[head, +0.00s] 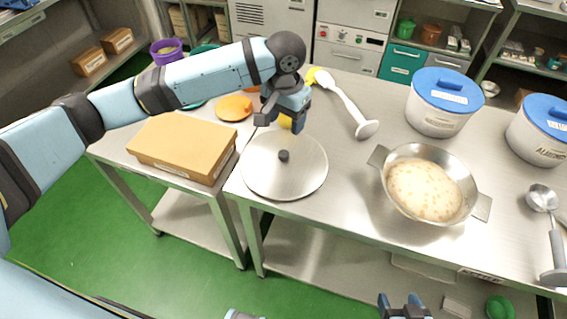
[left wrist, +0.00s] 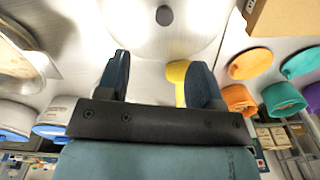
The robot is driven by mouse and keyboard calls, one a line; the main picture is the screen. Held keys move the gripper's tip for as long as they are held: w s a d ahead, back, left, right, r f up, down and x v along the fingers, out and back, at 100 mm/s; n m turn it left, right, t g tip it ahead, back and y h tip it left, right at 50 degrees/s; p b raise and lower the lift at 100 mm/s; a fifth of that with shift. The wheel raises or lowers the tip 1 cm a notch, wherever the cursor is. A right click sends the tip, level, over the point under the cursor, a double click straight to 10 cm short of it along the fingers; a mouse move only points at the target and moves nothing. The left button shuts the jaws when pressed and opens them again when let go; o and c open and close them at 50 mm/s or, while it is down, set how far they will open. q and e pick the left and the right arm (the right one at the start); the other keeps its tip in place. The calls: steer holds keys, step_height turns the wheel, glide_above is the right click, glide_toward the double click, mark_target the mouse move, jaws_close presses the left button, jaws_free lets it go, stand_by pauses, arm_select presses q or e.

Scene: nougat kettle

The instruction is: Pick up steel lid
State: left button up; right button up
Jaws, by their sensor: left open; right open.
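The steel lid (head: 262,178) lies flat on the steel table near its left front corner, with a dark knob (head: 284,156) at its centre. In the left wrist view the lid (left wrist: 200,28) is at the top, with the knob (left wrist: 165,15) beyond my fingertips. My left gripper (head: 282,121) is over the far edge of the lid, short of the knob. It is open, with nothing between its fingers (left wrist: 158,68). My right gripper (head: 404,300) is open and empty at the bottom of the head view, in front of the table, away from the lid.
A steel pan (head: 384,188) of pale nutty mix stands right of the lid. A cardboard box (head: 182,146) is at the left. Blue-lidded tubs (head: 440,112) and a ladle (head: 555,235) are at the right. Bare steel separates lid and pan.

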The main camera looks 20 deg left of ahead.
mark_target(283, 154)
arm_select(q)
step_height(283, 154, down, 8)
steer(key=shift+a+f, duration=0.1)
steer(key=shift+a, duration=0.05)
steer(key=f, duration=0.5)
steer(key=shift+w+a+f, duration=0.15)
steer(key=shift+w, duration=0.05)
steer(key=c, duration=1.1)
